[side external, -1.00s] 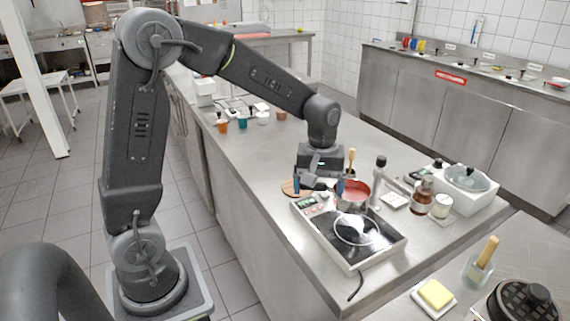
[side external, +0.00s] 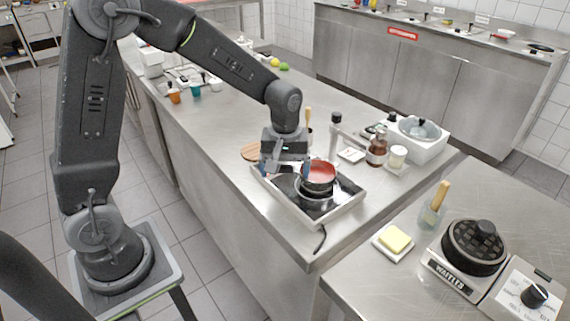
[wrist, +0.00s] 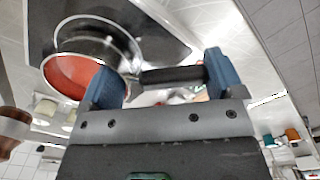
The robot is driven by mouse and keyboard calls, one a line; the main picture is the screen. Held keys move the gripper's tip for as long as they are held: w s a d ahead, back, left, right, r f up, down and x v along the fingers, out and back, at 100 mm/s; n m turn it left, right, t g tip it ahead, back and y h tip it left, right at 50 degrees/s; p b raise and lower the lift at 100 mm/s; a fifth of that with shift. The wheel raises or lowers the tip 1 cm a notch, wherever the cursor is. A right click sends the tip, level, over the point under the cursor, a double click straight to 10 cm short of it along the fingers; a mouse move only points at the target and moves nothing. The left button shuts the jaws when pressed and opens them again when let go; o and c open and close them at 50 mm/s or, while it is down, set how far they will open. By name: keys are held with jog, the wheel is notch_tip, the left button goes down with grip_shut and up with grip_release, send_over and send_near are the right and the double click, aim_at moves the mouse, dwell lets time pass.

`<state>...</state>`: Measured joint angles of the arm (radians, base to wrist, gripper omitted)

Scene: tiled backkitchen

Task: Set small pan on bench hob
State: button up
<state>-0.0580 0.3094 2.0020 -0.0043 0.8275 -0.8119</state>
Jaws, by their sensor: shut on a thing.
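The small pan (side external: 318,174), dark outside with a red inside, is over the cooking zone of the bench hob (side external: 336,208), a black glass plate in a pale frame. My gripper (side external: 285,167) is at the pan's left, shut on its handle. I cannot tell whether the pan's base touches the glass.
A round wooden board (side external: 251,150) lies behind the hob. A waffle maker (side external: 474,247) is on the front bench.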

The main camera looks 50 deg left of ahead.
jog(key=shift+f, duration=0.1)
dwell(0.7)
jog(key=o, duration=0.7)
jog(key=shift+r, duration=3.45)
jog(key=shift+r, duration=0.1)
